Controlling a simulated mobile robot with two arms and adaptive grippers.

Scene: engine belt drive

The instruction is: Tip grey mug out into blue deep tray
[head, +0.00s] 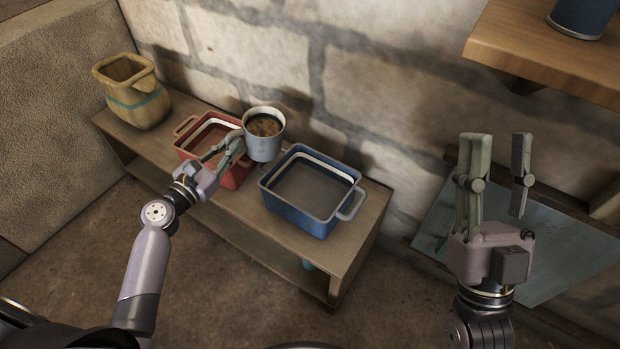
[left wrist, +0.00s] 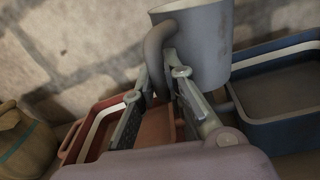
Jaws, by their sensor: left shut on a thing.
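The grey mug (head: 264,143) is upright above the bench, between the red tray and the blue tray, with brown contents showing inside. My left gripper (head: 238,146) is shut on the mug's handle; in the left wrist view the mug (left wrist: 202,45) shows beyond the fingers (left wrist: 165,80). The blue deep tray (head: 297,214) stands on the bench to the right of the mug; its inside looks empty. It also shows in the left wrist view (left wrist: 290,137). My right gripper (head: 500,165) is open and empty, at the right, away from the trays.
A red tray (head: 185,127) stands on the wooden bench (head: 350,262), partly behind my left gripper. A yellowish pitcher (head: 140,108) stands at the bench's left end. A stone wall runs behind. A wooden shelf (head: 540,50) holding a blue object (head: 582,15) is at upper right.

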